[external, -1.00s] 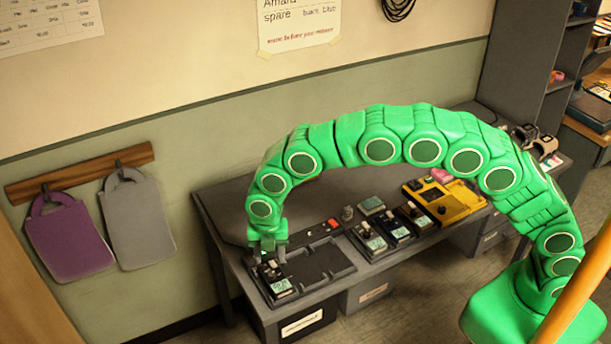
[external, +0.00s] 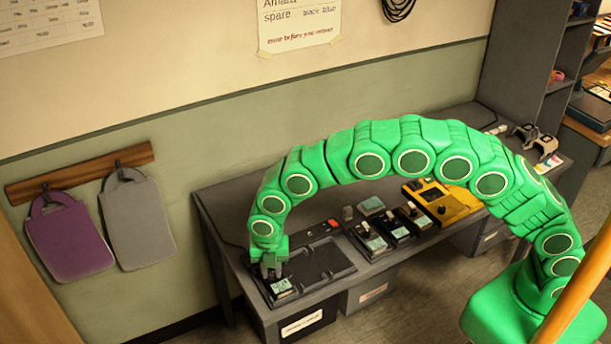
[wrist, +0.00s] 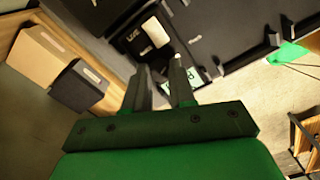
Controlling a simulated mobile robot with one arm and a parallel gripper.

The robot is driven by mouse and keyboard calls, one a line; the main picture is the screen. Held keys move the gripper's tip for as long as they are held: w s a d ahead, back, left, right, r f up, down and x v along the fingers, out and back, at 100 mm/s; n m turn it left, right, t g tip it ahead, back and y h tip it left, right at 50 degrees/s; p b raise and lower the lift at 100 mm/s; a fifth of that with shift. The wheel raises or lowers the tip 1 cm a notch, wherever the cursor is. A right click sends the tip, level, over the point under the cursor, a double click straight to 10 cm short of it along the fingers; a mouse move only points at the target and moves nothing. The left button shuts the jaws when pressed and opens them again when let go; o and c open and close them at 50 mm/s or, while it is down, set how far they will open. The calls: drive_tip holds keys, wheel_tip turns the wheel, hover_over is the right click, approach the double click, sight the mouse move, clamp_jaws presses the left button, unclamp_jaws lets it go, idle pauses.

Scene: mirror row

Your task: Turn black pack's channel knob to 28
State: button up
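A dark pack with a pale green display (external: 282,287) sits at the left end of the bench, in the near left part of the black tray. My gripper (external: 271,274) is pointed down right over this pack and covers its far part. In the wrist view, my two fingers (wrist: 160,66) stand apart with a gap between them, close to the pack. Part of the pale green display (wrist: 190,74) shows beside the right finger. The channel knob and the number on the display cannot be made out.
The black tray (external: 344,268) has a bare right part. Several other packs stand to the right, including a dark one (external: 398,232) and a yellow unit (external: 458,203). A red button (external: 333,223) is behind the tray. Grey and purple bags hang on the left wall.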

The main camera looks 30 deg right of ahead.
sight(272, 272)
clamp_jaws()
drive_tip(key=shift+m, duration=0.9)
drive_tip(key=o, duration=0.8)
unclamp_jaws()
drive_tip(key=shift+c, duration=0.2)
drive_tip(key=shift+r, duration=0.1)
wheel_tip(272, 272, up, 7)
drive_tip(key=shift+r, duration=0.3)
drive_tip(key=shift+d, duration=0.1)
